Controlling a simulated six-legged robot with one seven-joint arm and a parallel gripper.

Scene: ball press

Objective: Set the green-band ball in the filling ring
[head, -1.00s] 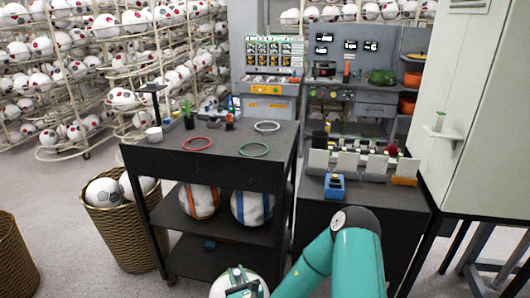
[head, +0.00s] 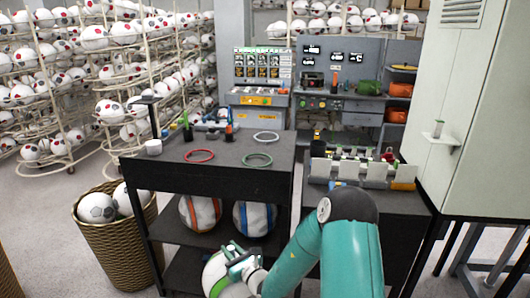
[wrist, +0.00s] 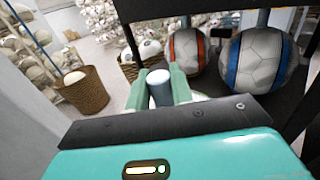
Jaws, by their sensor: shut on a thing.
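The green-band ball (head: 215,275), white with a green stripe, shows in the head view at the bottom, in front of the cart. My gripper (head: 240,262) is shut on it at its top right. In the wrist view, my gripper fingers (wrist: 161,88) stand on either side of a grey cylinder, and the ball is mostly hidden behind the wrist housing. On the cart top lie a red ring (head: 199,156), a green ring (head: 257,160) and a pale ring (head: 266,136); which is the filling ring I cannot tell. All three look empty.
The dark cart (head: 215,173) holds an orange-band ball (head: 200,212) and a blue-band ball (head: 254,217) on its shelf. A wicker basket (head: 118,235) of balls stands left. A second dark bench (head: 400,200) and a tall pale cabinet (head: 470,120) stand right.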

